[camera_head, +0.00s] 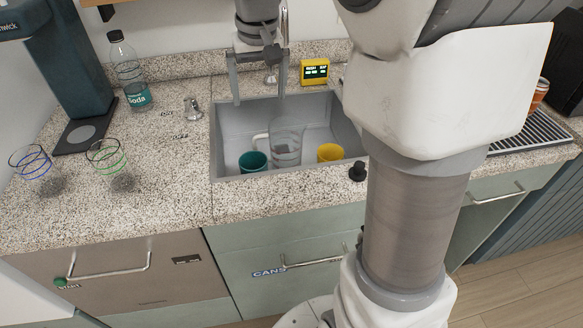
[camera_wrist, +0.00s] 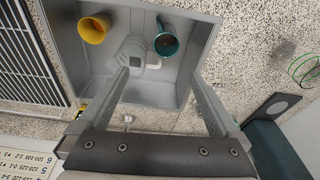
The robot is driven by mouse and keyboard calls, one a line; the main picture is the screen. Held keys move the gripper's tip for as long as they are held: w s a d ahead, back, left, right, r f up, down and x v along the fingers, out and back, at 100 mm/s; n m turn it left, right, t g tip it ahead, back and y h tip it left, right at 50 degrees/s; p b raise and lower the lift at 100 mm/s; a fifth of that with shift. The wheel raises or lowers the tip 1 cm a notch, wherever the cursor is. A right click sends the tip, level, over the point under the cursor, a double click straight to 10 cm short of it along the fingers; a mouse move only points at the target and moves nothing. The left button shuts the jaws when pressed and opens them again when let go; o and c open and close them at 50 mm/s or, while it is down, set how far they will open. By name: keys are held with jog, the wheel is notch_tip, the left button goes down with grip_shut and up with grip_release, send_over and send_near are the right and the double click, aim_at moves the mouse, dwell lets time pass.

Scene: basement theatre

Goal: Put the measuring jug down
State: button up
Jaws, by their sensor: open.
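The measuring jug (camera_head: 287,145) is clear, with its handle on the left in the head view. It stands in the grey sink (camera_head: 232,136) between a teal cup (camera_head: 253,162) and a yellow cup (camera_head: 330,152). In the wrist view the jug (camera_wrist: 133,50) shows beyond the left finger, with the yellow cup (camera_wrist: 93,30) and teal cup (camera_wrist: 166,44) on either side. My gripper (camera_head: 258,97) is open and empty above the back of the sink. In the wrist view its fingers (camera_wrist: 160,76) are wide apart with nothing between them.
A soda bottle (camera_head: 130,72) and two wire-ringed glasses (camera_head: 108,160) stand on the counter left of the sink. A yellow display box (camera_head: 314,72) stands behind it, and a black knob (camera_head: 358,171) sits at its front right edge. A drip grille (camera_head: 528,133) lies right.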

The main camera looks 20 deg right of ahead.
jog(key=s+a+t, duration=0.1)
jog(key=s, duration=1)
jog(key=s+a+n+t, duration=0.1)
jog(key=s+t, duration=0.1)
jog(key=s, duration=0.9)
jog(key=shift+s+a+f+t, duration=0.15)
jog(key=shift+s+a+t, duration=0.15)
jog(key=shift+s, duration=0.05)
